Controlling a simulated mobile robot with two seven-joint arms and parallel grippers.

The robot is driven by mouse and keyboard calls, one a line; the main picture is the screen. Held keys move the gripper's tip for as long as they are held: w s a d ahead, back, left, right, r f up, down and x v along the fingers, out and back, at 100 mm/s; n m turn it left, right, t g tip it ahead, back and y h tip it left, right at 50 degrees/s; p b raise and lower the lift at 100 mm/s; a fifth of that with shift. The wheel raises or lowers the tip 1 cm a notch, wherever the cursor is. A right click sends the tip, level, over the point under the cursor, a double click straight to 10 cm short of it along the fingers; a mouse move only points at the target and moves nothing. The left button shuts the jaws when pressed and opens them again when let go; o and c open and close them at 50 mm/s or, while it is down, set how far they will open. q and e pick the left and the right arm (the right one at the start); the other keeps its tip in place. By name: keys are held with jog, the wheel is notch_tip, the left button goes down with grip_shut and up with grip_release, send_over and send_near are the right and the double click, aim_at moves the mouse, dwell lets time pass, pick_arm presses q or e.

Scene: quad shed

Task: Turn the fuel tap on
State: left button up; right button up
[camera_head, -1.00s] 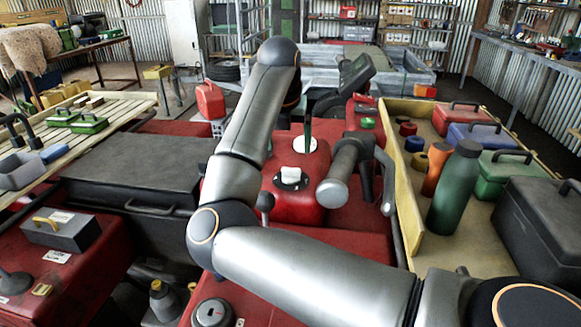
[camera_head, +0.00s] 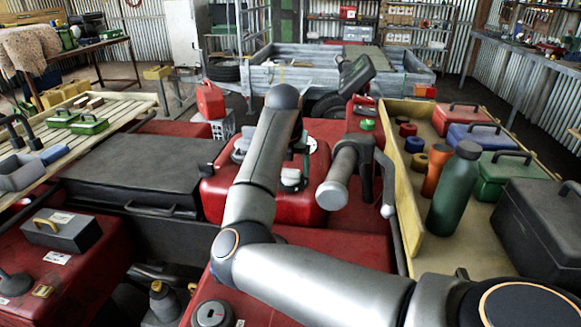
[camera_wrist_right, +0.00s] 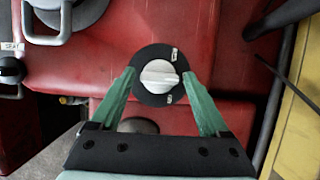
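The fuel tap (camera_wrist_right: 159,74) is a white knob on a round black dial with small pale labels, on top of the red tank (camera_head: 325,165). In the right wrist view its white bar lies roughly sideways. My right gripper (camera_wrist_right: 158,76) has green fingers spread apart, one at each side of the dial, with the knob between them and a gap to each finger. It is open and holds nothing. My left gripper is not in view.
A grey handlebar grip with a lever (camera_head: 345,170) stands just right of the tank. A tan tray (camera_head: 408,215) with bottles and boxes lies at the right. A black box (camera_head: 135,170) is at the left. A red fuel can (camera_head: 210,100) stands behind.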

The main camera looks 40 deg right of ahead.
jog(key=c, duration=1.1)
jog(key=shift+c, duration=0.2)
